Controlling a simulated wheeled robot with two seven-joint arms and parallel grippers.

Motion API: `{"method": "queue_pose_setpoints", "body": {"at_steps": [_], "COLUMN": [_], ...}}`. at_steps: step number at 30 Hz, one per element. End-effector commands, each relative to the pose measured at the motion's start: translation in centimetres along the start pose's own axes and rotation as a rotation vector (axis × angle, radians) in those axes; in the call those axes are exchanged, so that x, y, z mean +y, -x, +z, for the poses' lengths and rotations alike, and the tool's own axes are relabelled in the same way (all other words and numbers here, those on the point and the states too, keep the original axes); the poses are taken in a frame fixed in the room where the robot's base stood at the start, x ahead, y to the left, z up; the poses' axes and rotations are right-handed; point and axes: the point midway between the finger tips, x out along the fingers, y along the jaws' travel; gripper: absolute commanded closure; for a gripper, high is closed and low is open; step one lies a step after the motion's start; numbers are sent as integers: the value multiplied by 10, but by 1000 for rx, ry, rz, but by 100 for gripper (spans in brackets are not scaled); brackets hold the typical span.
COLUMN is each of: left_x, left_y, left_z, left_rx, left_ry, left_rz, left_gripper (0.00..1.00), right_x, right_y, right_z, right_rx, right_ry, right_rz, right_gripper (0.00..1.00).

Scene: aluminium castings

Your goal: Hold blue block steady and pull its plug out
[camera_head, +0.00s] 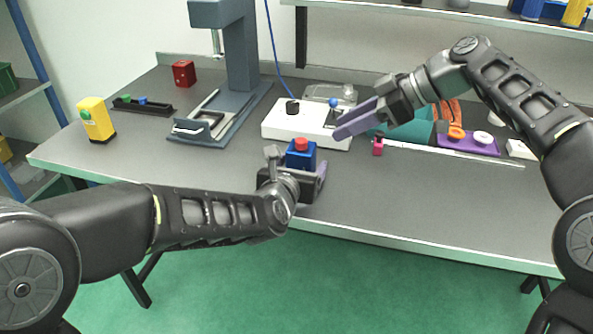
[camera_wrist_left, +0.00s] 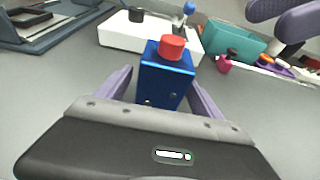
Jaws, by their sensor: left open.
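The blue block (camera_head: 300,160) stands upright near the table's front edge, with its red plug (camera_head: 301,145) seated in the top. In the left wrist view the blue block (camera_wrist_left: 166,80) and red plug (camera_wrist_left: 172,47) stand between my left fingers. My left gripper (camera_wrist_left: 160,88) is open around the block, one finger on each side, with gaps still showing. My right gripper (camera_head: 336,128) is above the table, up and right of the block, apart from it. Its two purple fingers show apart and empty at the top right of the left wrist view (camera_wrist_left: 262,22).
A white box (camera_head: 285,120) with black and blue knobs stands behind the block. A small pink block (camera_head: 377,148), a teal bin (camera_head: 412,130) and a purple tray (camera_head: 467,146) lie to the right. A grey press (camera_head: 240,60) stands at back left. The front right of the table is clear.

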Motion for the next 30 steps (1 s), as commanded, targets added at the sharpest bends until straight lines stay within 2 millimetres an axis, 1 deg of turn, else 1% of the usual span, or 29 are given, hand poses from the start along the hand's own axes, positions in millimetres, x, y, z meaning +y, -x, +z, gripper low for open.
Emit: {"method": "queue_pose_setpoints", "body": {"at_steps": [3, 11, 30], "left_x": [0, 0, 0], "left_y": [-6, -6, -6], "left_z": [0, 0, 0], "left_rx": [1, 0, 0], "left_ry": [1, 1, 1], "left_rz": [0, 0, 0], "left_gripper": [24, 24, 77], "right_x": [0, 0, 0], "right_y": [0, 0, 0], "right_z": [0, 0, 0], "right_rx": [0, 0, 0], "right_ry": [0, 0, 0], "right_rz": [0, 0, 0], "right_gripper": [64, 64, 64]}}
